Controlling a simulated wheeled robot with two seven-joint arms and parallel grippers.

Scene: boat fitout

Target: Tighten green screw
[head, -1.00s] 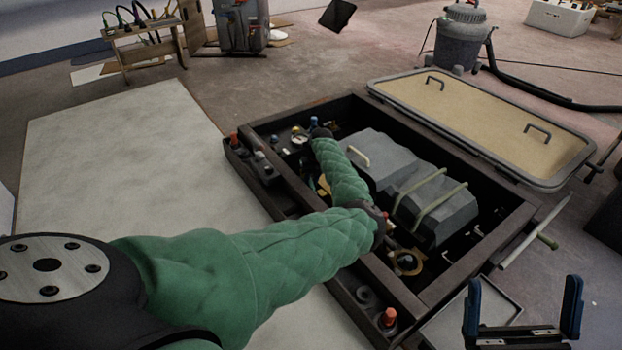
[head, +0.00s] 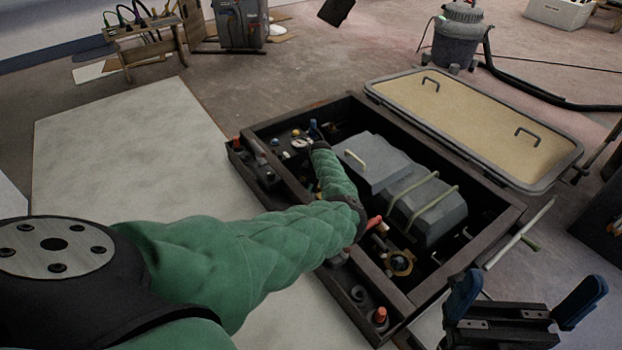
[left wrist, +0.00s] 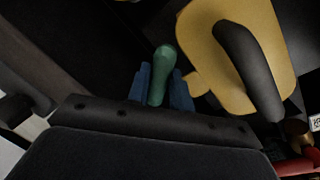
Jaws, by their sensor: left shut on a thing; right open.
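The green screw (left wrist: 163,62) has a rounded, elongated green head and shows in the left wrist view. My left gripper (left wrist: 161,82) is shut on it, with one blue finger on each side. My right gripper (head: 526,296) is open and empty at the lower right, outside the box.
A yellow part with a black handle (left wrist: 232,60) lies close right of the screw. The dark box frame (head: 452,283) surrounds a grey engine block (head: 432,210). A framed tan lid (head: 475,125) lies behind it. Orange-topped fittings (head: 380,316) stand along the near edge.

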